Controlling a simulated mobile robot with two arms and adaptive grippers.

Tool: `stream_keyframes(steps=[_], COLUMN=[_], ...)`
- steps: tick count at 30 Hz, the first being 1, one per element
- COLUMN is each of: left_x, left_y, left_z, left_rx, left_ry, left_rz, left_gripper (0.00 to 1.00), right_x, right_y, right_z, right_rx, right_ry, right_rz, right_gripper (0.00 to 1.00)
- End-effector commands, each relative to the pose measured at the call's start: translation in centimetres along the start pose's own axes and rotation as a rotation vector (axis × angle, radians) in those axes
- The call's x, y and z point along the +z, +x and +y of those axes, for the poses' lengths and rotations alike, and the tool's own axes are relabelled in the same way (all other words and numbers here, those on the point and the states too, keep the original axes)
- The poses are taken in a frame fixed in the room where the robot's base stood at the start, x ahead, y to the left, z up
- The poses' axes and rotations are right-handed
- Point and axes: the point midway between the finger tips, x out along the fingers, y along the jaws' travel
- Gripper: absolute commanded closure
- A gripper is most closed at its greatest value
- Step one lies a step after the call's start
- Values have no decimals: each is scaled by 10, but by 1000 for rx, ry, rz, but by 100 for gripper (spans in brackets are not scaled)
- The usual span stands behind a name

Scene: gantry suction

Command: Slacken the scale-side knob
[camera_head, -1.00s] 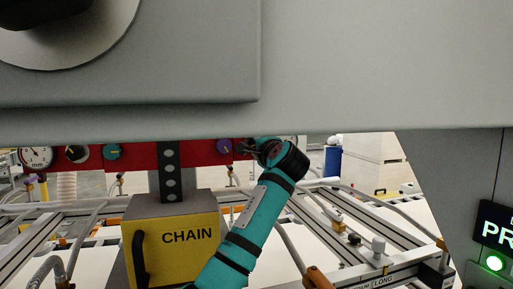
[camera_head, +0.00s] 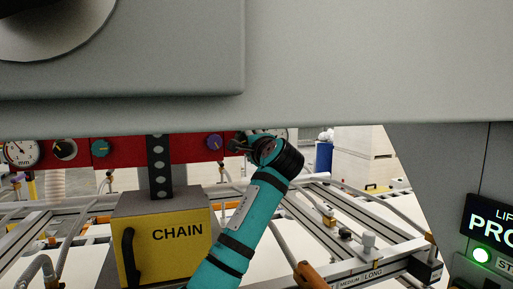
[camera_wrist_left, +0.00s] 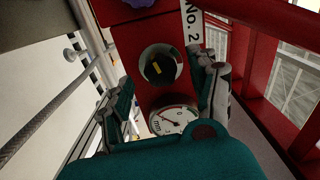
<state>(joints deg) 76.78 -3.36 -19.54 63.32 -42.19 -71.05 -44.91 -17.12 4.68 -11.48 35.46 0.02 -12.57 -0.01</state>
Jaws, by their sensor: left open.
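In the left wrist view a black knob (camera_wrist_left: 156,69) with a yellow mark sits in a round light plate on the red beam (camera_wrist_left: 150,98), beside a white mm dial (camera_wrist_left: 175,120). A purple knob (camera_wrist_left: 138,3) shows at the top edge; it also shows in the head view (camera_head: 214,142). My left gripper (camera_wrist_left: 164,74) is open, with one finger on each side of the black knob; I cannot tell whether they touch it. In the head view my left gripper (camera_head: 240,145) is at the beam, right of the purple knob, and largely covers the black knob. My right gripper is not in view.
Further left on the beam are another mm dial (camera_head: 20,153), a black knob (camera_head: 64,149) and a teal knob (camera_head: 101,148). A yellow CHAIN box (camera_head: 170,255) stands below. A large grey panel (camera_head: 330,65) fills the top. Frame rails lie behind my arm.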

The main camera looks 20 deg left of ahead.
Motion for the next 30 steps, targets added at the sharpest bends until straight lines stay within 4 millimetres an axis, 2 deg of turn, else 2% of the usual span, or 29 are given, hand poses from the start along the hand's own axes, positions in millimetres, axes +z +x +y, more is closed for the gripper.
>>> stream_keyframes(steps=[9, 15, 20, 30], left_x=[-1, -1, 0, 0], left_y=[-68, -95, -102, -102], left_z=[1, 1, 2, 1], left_rx=[0, 2, 2, 2], left_ry=[-2, 0, 1, 1], left_rz=[5, 3, 1, 1], left_gripper=[39, 39, 39, 39], right_x=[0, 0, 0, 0], right_y=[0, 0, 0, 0], right_z=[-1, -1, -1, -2], right_rx=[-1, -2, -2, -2], right_ry=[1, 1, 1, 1], right_rz=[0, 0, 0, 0], right_gripper=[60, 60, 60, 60])
